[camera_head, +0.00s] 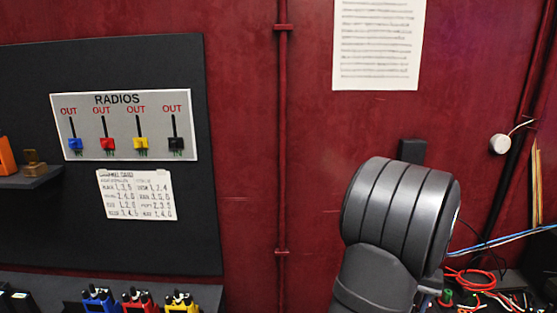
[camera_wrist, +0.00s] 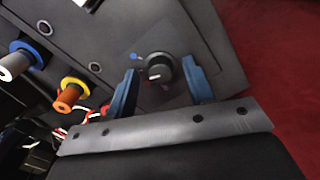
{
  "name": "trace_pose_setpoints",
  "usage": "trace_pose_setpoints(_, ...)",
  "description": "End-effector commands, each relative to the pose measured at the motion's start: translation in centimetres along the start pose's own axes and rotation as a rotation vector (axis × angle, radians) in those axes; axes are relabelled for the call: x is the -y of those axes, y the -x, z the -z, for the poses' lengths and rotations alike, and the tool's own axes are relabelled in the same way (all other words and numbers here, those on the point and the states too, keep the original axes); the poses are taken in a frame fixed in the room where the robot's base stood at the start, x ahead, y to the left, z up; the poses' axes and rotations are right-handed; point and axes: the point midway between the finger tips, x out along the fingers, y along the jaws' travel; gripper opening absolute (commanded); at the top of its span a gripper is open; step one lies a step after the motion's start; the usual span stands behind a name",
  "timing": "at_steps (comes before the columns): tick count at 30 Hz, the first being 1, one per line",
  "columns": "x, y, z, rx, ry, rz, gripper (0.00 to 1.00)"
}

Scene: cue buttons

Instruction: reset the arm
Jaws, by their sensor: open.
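My arm (camera_head: 400,215) stands in the right half of the head view, a grey ribbed joint in front of the red wall. My gripper is not clearly visible there. In the wrist view my gripper (camera_wrist: 160,66) shows two blue fingers spread apart, with nothing held.
A radios board (camera_head: 125,125) with several coloured sliders hangs at left, above a paper chart (camera_head: 137,194). Blue, red and yellow devices (camera_head: 138,300) stand below. Red wires (camera_head: 470,278) lie at right.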

Motion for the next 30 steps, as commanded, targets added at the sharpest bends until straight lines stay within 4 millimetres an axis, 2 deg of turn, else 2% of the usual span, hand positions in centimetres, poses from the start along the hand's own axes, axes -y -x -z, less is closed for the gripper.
trace_pose_setpoints(18, -0.03, 0.00, 0.00, 0.000, 0.468, 0.000, 0.48)
trace_pose_setpoints(30, -0.04, 0.01, -0.02, 0.000, 0.563, 0.000, 0.48)
